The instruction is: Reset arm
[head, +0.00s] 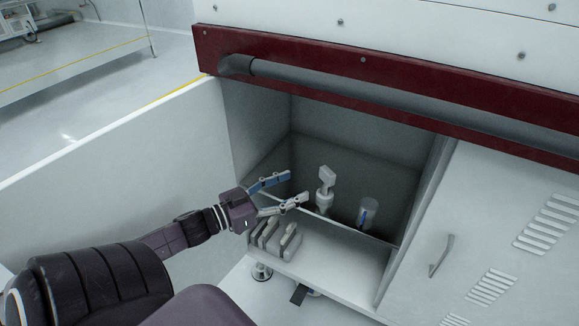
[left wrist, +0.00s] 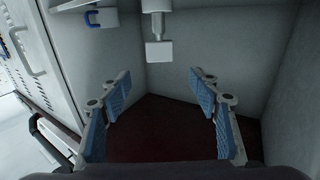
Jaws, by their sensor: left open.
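My left gripper (head: 297,188) reaches in from the left to the open cabinet compartment (head: 330,140). Its two fingers with blue pads are spread, with nothing between them. The left wrist view also shows my left gripper (left wrist: 162,88) open and empty. A white upright fitting with a block-shaped head (head: 325,185) stands just right of the fingertips, apart from them in the head view. A white block-ended part (left wrist: 158,48) shows beyond the fingers in the left wrist view. My right gripper is not in view.
A pale cylinder with some blue (head: 367,213) stands further right inside. Grey blocks (head: 275,238) sit on the front ledge below my gripper. An open door panel (head: 120,150) is at left, a dark red beam with a rail (head: 400,95) above, and a vented door (head: 490,235) at right.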

